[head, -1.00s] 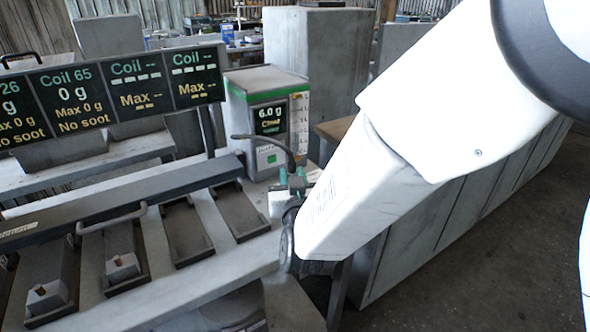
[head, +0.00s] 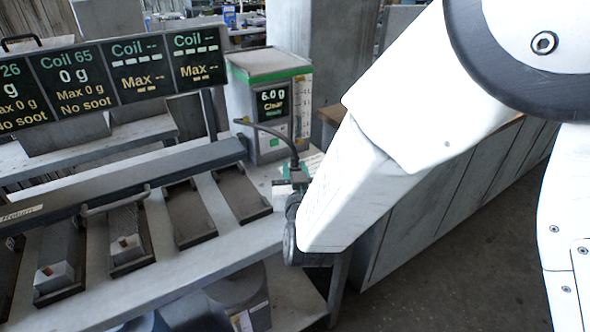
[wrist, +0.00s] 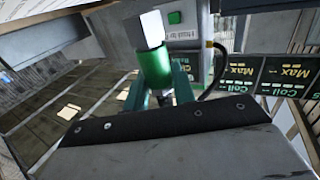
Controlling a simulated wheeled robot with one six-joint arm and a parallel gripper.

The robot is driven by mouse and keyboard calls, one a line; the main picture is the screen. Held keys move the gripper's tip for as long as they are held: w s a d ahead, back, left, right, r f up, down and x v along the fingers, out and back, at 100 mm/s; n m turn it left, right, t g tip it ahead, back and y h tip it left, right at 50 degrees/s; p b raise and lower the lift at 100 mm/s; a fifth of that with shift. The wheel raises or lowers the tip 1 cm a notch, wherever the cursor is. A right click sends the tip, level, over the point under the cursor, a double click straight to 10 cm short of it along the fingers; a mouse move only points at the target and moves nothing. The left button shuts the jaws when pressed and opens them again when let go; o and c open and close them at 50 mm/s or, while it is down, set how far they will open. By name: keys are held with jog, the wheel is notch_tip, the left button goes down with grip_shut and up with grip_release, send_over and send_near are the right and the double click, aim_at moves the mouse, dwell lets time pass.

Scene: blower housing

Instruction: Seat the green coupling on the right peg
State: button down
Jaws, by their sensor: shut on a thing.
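The green coupling (wrist: 153,68) shows in the wrist view between the teal fingers of my gripper (wrist: 160,80), which is shut on it. A pale, light-coloured piece (wrist: 152,29) shows directly beyond its end; I cannot tell whether it is part of the coupling. In the head view my gripper (head: 297,178) is small and partly hidden by my arm, at the right end of the bench beside the grey box. A black hose (head: 268,130) runs from the box towards it. I cannot make out the right peg in either view.
The grey box (head: 245,110) with a green band and a 6.0 g display stands behind my gripper. Several dark trays (head: 190,213) lie on the bench to the left, under a row of display panels (head: 130,75). A long grey cabinet (head: 440,190) stands to the right.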

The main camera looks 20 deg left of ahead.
jog(key=shift+d+f, duration=0.1)
jog(key=shift+f, duration=1.35)
jog(key=c, duration=1.1)
grip_release()
jog(key=shift+s+f, duration=0.1)
jog(key=shift+s+d+f, duration=0.1)
jog(key=shift+s, duration=0.35)
jog(key=v, duration=0.6)
jog(key=shift+s+d+r, duration=0.25)
jog(key=shift+s+r, duration=0.1)
